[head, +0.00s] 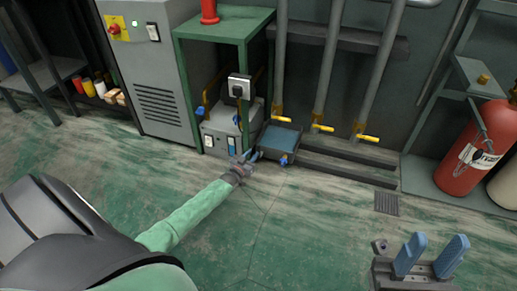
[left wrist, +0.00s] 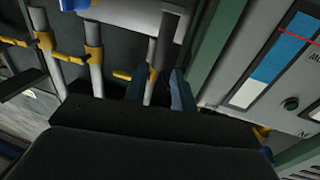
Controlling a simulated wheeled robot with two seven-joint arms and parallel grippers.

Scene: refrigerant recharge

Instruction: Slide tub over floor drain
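The tub (head: 278,139) is a dark, shallow square container with a blue-grey inside. It sits on the floor beside the green frame, with a blue valve (head: 283,160) at its front. The floor drain (head: 386,204) is a small dark grate to the right of the tub, apart from it. My left gripper (head: 248,157) is low, just left of the tub's near corner; contact cannot be told. In the left wrist view its two blue fingers (left wrist: 160,90) are apart with nothing seen held. My right gripper (head: 431,257) is open and empty at the lower right.
Dark ledges (head: 345,170) and pipes with yellow valves (head: 315,127) stand behind the tub. A red cylinder (head: 472,150) stands at right. Floor between tub and drain looks clear.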

